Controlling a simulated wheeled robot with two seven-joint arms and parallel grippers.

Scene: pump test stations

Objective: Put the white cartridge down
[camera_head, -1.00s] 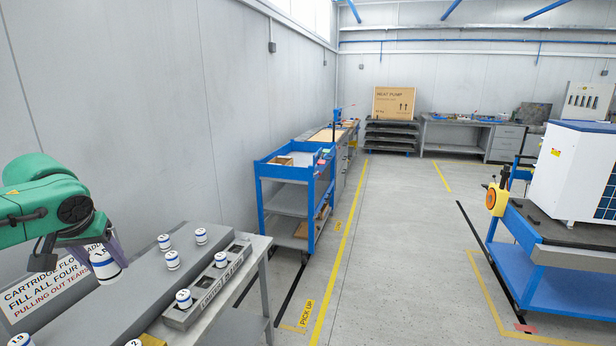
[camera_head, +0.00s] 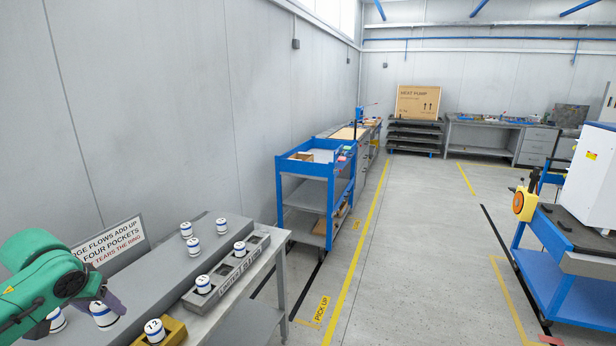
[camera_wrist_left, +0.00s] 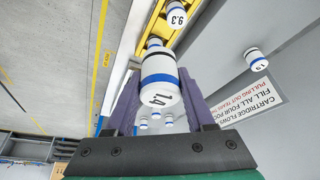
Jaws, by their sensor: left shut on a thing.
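My left gripper (camera_head: 106,308) comes in at the lower left of the head view. Its purple fingers are shut on a white cartridge (camera_head: 103,316) with a blue band. In the left wrist view the held cartridge (camera_wrist_left: 160,78) sits between the fingers and shows the mark 1.4. A yellow holder (camera_head: 174,332) is to the right of the gripper with a white cartridge (camera_head: 154,330) in it; it also shows in the left wrist view (camera_wrist_left: 152,24). Whether the held cartridge touches anything below cannot be told. My right gripper is not in view.
Three cartridges, one of them here (camera_head: 193,246), stand on the grey raised surface. A grey pocketed rack (camera_head: 221,279) holds two cartridges, with empty pockets between. Another cartridge (camera_head: 56,320) is beside my arm. A sign (camera_head: 112,240) stands behind. A blue cart (camera_head: 316,193) is beyond.

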